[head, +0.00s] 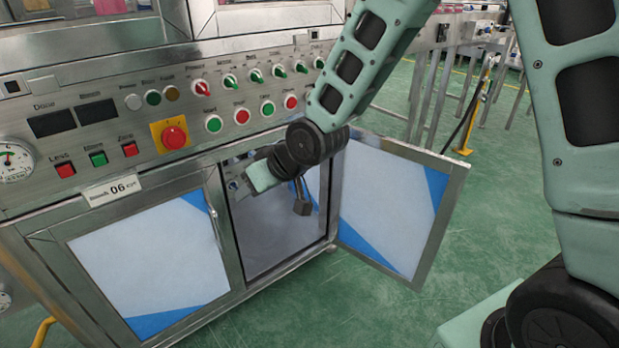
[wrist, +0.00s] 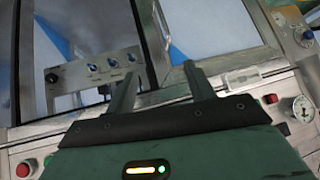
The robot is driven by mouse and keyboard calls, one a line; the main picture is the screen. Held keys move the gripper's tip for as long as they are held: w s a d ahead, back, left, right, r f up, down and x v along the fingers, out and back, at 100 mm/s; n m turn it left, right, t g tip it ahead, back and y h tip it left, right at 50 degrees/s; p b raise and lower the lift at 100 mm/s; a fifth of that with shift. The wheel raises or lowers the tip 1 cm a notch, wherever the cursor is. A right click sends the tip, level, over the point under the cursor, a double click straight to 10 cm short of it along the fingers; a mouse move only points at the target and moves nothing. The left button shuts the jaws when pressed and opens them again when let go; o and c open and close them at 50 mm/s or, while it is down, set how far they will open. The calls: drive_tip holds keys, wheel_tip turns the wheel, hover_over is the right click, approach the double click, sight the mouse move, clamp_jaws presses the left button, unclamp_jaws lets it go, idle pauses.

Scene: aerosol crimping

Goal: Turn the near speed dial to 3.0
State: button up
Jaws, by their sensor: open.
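My gripper (wrist: 160,84) is open in the wrist view, with nothing between its two fingers. In the head view my gripper (head: 301,200) is in front of the open cabinet bay. A small metal panel (wrist: 75,90) inside the bay shows left of my fingers in the wrist view. It carries several small blue-and-white dials (wrist: 112,62) and a black knob (wrist: 52,77). My fingers are apart from these dials. Their labels are too small to read, so I cannot tell which is the near speed dial or its setting. The head view shows only the panel's edge (head: 234,185), mostly hidden by my arm.
An open cabinet door (head: 390,205) stands to the right of the bay, and a shut door (head: 150,265) to its left. The upper console has several buttons, switches and a red emergency stop (head: 174,137). Green floor (head: 480,230) is clear beyond the open door.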

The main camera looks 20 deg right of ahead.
drive_tip(key=w+d+f+m+t+y+b, duration=0.1)
drive_tip(key=w+d+f+m+t+b, duration=0.2)
drive_tip(key=w+d+f+t+b, duration=0.8)
drive_tip(key=w+d+f+m+t+h+b, duration=0.2)
drive_tip(key=d+f+m, duration=0.1)
drive_tip(key=d+f, duration=0.45)
drive_tip(key=w+d+f+m+t+h+b, duration=0.1)
drive_tip(key=w+d+f+m+t+b, duration=0.1)
drive_tip(key=d+f, duration=0.5)
drive_tip(key=d+r+b+x, duration=0.1)
drive_tip(key=b+x, duration=0.5)
drive_tip(key=x, duration=1.1)
drive_tip(key=shift+d+r+b, duration=0.25)
drive_tip(key=shift+b, duration=0.15)
drive_tip(key=c, duration=1)
